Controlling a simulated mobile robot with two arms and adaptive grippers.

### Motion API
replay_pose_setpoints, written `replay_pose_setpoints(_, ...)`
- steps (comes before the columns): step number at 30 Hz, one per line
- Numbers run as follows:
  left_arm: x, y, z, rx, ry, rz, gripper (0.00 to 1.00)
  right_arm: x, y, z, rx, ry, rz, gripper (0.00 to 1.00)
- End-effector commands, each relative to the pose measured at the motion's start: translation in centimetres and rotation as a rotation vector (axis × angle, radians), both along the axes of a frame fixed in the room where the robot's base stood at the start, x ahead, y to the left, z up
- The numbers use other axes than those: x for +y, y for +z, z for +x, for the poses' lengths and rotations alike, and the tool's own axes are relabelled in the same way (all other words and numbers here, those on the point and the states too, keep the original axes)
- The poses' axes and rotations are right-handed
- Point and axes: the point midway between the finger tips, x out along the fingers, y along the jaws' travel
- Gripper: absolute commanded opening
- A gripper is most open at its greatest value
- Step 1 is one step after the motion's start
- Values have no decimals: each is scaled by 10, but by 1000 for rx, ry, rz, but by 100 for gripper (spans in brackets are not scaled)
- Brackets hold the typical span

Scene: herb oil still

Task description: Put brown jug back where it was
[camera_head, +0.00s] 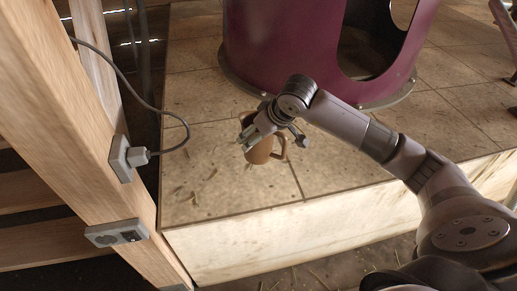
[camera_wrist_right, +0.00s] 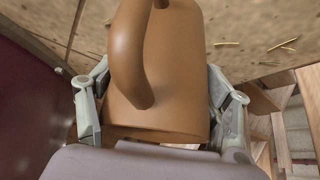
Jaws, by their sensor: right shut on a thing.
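The brown jug (camera_head: 262,149) is in my right gripper (camera_head: 267,139) above the tiled platform, in front of the purple still. In the right wrist view the jug (camera_wrist_right: 175,60) fills the middle, with its handle toward the camera. The fingers of my right gripper (camera_wrist_right: 160,112) press on both sides of its body. I cannot tell whether the jug's base touches the tiles. My left gripper is not in view.
The purple still (camera_head: 290,45) stands on the platform (camera_head: 225,180) behind the jug. A wooden post (camera_head: 85,130) with sockets (camera_head: 118,235) and a plugged cable (camera_head: 165,110) rises at the left. Straw bits lie on the tiles, which are otherwise clear around the jug.

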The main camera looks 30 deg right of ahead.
Motion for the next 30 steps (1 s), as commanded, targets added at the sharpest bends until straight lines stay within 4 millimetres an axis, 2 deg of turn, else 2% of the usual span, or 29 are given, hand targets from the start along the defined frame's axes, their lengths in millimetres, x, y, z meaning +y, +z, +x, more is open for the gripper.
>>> replay_pose_setpoints(4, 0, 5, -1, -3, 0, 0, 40, 0, -11, 1, -3, -1, 1, 25)
replay_pose_setpoints(9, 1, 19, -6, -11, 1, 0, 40, 1, -37, 0, -1, 0, 2, 25)
replay_pose_setpoints(12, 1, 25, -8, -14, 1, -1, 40, 0, -46, 0, -2, -1, 1, 25)
replay_pose_setpoints(21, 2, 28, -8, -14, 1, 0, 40, 0, -48, 1, -4, -1, 0, 25)
replay_pose_setpoints(25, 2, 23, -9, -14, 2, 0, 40, 0, -52, 1, -4, 0, -1, 25)
replay_pose_setpoints(26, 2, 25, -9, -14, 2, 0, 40, 0, -52, 0, -1, -1, -1, 75)
replay_pose_setpoints(30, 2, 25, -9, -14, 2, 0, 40, 0, -51, 0, 0, 0, 0, 84)
